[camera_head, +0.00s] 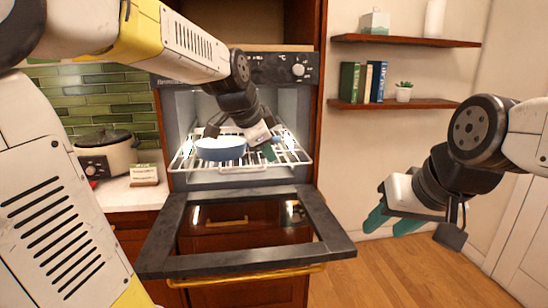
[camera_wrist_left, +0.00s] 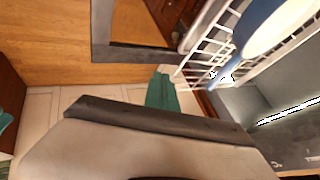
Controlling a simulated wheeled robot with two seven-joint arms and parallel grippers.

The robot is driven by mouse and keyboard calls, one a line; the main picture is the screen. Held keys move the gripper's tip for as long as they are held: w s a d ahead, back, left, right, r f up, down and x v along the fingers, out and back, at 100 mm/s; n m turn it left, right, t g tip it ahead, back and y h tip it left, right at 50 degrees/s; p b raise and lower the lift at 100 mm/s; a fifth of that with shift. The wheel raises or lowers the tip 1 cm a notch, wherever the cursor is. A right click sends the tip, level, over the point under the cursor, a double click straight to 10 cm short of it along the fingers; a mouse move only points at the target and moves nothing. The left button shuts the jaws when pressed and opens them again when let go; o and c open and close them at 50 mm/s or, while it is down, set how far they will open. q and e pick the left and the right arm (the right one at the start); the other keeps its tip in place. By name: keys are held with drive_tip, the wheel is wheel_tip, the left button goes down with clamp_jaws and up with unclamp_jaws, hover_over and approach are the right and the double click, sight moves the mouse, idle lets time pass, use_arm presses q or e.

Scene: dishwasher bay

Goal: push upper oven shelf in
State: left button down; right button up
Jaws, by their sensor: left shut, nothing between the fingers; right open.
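The upper oven shelf (camera_head: 200,168) is a white wire rack that sticks out of the oven (camera_head: 240,179) above the lowered door. A blue bowl (camera_head: 221,149) sits on it. My left gripper (camera_head: 270,153) is shut and empty at the right part of the shelf, right of the bowl; I cannot tell whether it touches the wires. In the left wrist view its green fingertip (camera_wrist_left: 162,92) is beside the shelf's wires (camera_wrist_left: 205,70), with the bowl (camera_wrist_left: 270,25) above. My right gripper (camera_head: 388,218) is open and empty, out to the right, away from the oven.
The oven door (camera_head: 160,242) is folded down in front, with a brass handle (camera_head: 247,276). A slow cooker (camera_head: 105,153) and a small card (camera_head: 144,175) stand on the left counter. Wall shelves (camera_head: 400,104) hang at right. The wooden floor (camera_head: 370,275) at right is clear.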

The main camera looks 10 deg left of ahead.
use_arm(q)
drive_tip(key=w+f, duration=0.6)
drive_tip(key=w, duration=0.2)
drive_tip(key=shift+w+d+f, duration=0.25)
drive_tip(key=shift+d+f, duration=0.15)
